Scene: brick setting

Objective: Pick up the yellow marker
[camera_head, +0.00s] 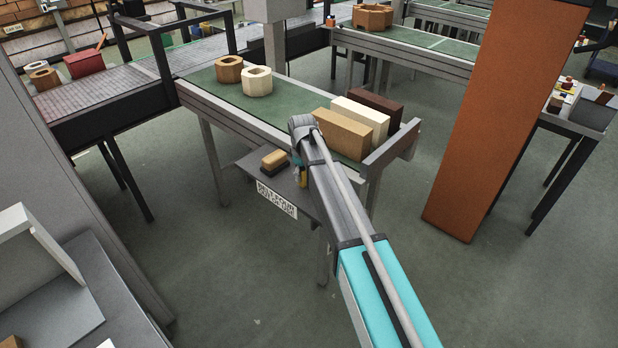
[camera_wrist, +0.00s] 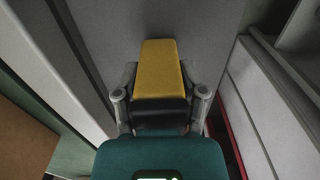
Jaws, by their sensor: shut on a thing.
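The yellow marker (camera_wrist: 158,66) is in the wrist view, a blocky yellow body with a black lower part. My gripper (camera_wrist: 159,82) has one finger on each side of it and is shut on it. In the head view, my arm reaches down to a small grey side shelf (camera_head: 312,205) at the green-topped table. A small yellow patch shows there beside the arm's end. My fingers are mostly hidden behind the arm, so I cannot tell whether the marker touches the shelf.
A tan block with a dark base (camera_head: 274,160) lies on the shelf, left of my gripper. Long tan (camera_head: 342,133), cream (camera_head: 362,117) and brown (camera_head: 377,104) bricks stand on the table close above. An orange-brown pillar (camera_head: 505,115) stands to the right. The floor in front is clear.

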